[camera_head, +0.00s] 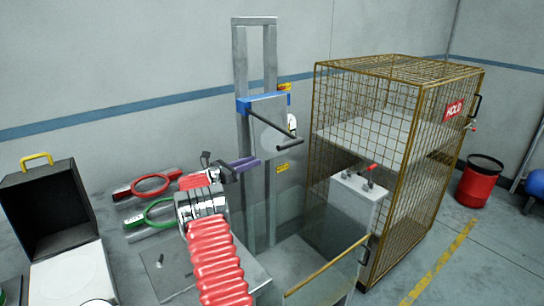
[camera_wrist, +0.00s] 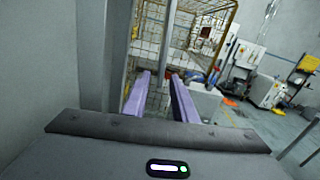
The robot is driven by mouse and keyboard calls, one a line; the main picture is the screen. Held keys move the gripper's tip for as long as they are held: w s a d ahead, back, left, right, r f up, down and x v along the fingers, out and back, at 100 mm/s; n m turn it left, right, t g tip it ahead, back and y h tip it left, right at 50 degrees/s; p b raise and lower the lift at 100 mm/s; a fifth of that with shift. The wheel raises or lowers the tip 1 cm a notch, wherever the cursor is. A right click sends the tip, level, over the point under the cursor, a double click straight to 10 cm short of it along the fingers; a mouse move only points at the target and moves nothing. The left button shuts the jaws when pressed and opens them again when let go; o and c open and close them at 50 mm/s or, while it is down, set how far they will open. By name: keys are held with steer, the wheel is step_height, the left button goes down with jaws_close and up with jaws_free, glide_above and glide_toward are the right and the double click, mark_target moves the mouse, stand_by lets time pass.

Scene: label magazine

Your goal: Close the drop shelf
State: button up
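My gripper (camera_head: 252,163) reaches out at mid height, in front of the tall grey post with the blue bracket. In the wrist view my gripper (camera_wrist: 161,76) has its two purple fingers apart with nothing between them. I cannot tell for certain which part is the drop shelf. A clear panel (camera_head: 328,271) with a tan top edge stands low at the front, near the cage. A flat grey plate (camera_head: 160,268) lies at the left, partly hidden by my red-sleeved arm. My gripper is apart from both.
A wire cage (camera_head: 452,172) with a HOLD sign stands at the right. A grey box (camera_head: 355,208) with red-tipped terminals is beside it. The post (camera_head: 240,75) carries a black bar (camera_head: 272,129). An open black case (camera_head: 45,205) is at the left. A red bin (camera_head: 478,187) stands far right.

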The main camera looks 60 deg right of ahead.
mark_target(272, 154)
steer(key=x, duration=1.1)
steer(key=shift+c, duration=0.4)
jaws_close()
steer(key=shift+a+r, duration=0.1)
steer(key=shift+a, duration=0.1)
stand_by(0.6)
